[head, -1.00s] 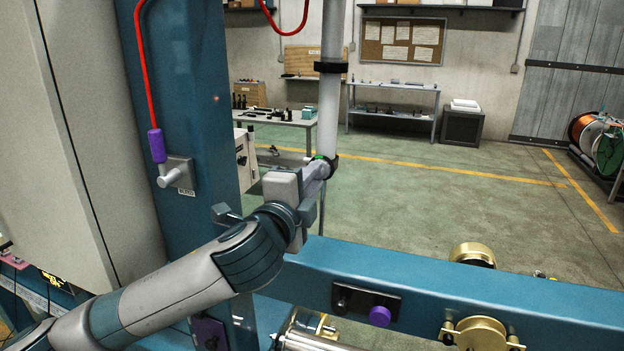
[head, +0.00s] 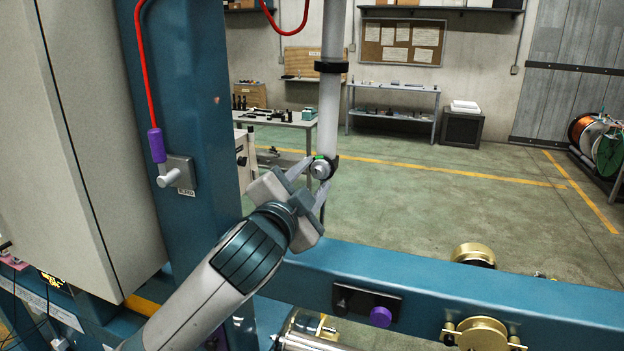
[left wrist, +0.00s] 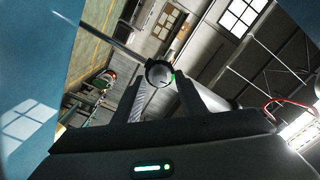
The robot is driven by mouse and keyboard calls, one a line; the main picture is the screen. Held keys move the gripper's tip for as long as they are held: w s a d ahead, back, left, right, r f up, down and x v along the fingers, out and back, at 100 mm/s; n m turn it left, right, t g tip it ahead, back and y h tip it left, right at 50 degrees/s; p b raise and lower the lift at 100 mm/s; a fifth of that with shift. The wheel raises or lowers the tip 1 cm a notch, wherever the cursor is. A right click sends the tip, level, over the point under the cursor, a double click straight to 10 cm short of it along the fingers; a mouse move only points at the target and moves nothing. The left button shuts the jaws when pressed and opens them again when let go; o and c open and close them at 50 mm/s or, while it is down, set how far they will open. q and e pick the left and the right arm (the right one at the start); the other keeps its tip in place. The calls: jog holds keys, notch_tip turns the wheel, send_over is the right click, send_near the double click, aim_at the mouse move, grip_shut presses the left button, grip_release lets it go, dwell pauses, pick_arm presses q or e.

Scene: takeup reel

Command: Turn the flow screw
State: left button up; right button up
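The flow screw (head: 320,169) is a small grey round knob on a black fitting with a green mark, at the lower end of a pale upright tube (head: 330,110). It also shows in the left wrist view (left wrist: 159,73), between the fingertips. My left gripper (head: 317,172) reaches it from the lower left, rolled at a slant. One finger is at its upper left and the other at its lower right. The finger gap is about the screw's width, and the fingers look shut on its sides. My right gripper is not in view.
A blue beam (head: 440,290) crosses below the gripper, with a purple knob (head: 380,316) and brass rollers (head: 480,333). At left stand a blue column (head: 190,100) and a grey cabinet (head: 90,130). The floor behind the tube is open.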

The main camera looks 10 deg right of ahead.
pick_arm(q)
jog(key=shift+s, duration=0.1)
jog(key=shift+p+v, duration=0.3)
jog(key=shift+v, duration=2.65)
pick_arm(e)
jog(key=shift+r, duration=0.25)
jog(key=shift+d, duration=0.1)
